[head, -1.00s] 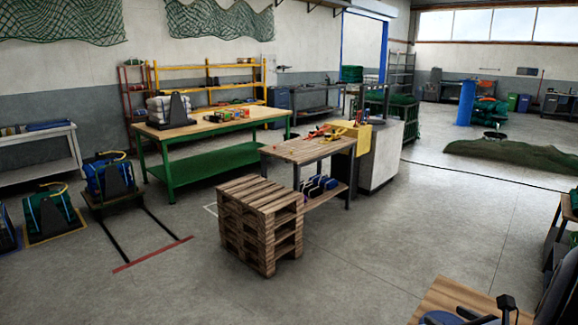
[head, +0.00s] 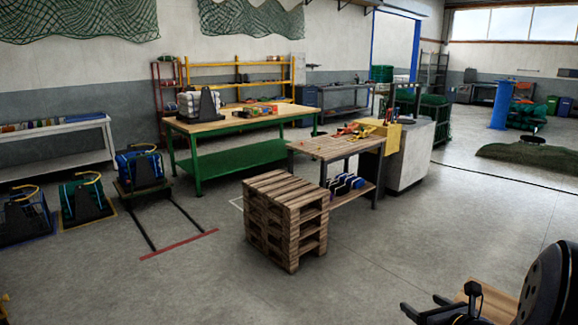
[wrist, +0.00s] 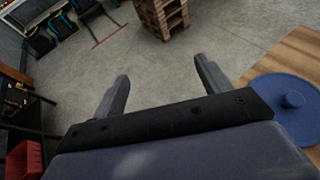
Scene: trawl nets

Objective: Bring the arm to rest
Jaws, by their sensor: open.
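My gripper (wrist: 162,70) shows in the wrist view with its two fingers wide apart and nothing between them. It points out over the bare grey floor. In the head view my gripper (head: 424,303) is at the lower right, beside a wooden top that my arm partly hides. It seems to touch nothing.
A wooden top (wrist: 290,58) with a blue round knobbed piece (wrist: 292,101) is close on the right in the wrist view; a red bin (wrist: 23,160) is at lower left. A pallet stack (head: 285,220) stands ahead, before a workbench (head: 330,147). Open floor lies between.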

